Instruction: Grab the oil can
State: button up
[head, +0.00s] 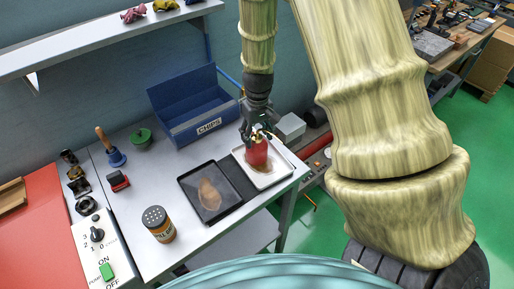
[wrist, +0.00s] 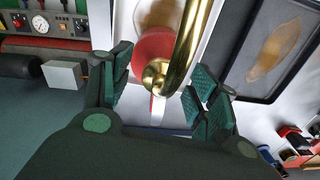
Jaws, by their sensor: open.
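The oil can (head: 257,156) is red with a brass top and stands on a white tray (head: 285,176) at the cart's right end. In the wrist view its red body (wrist: 152,43) and curved brass spout (wrist: 188,45) show close up. My gripper (head: 257,137) is right above the can, pointing down. In the wrist view my gripper (wrist: 160,85) is open, with the brass top and spout between its green-padded fingers. I cannot tell whether the fingers touch the can. The fingers hide part of the can's top in the head view.
A dark tray (head: 236,203) with a brown stain lies left of the white tray. A blue CHIPS bin (head: 180,100) stands behind. A grey box (head: 290,126) is right of my gripper. A shaker tin (head: 158,224), red block (head: 118,181) and green-topped object (head: 141,138) stand further left.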

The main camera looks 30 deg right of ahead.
jog(key=shift+c, duration=0.2)
grip_shut()
jog(key=shift+r, duration=0.1)
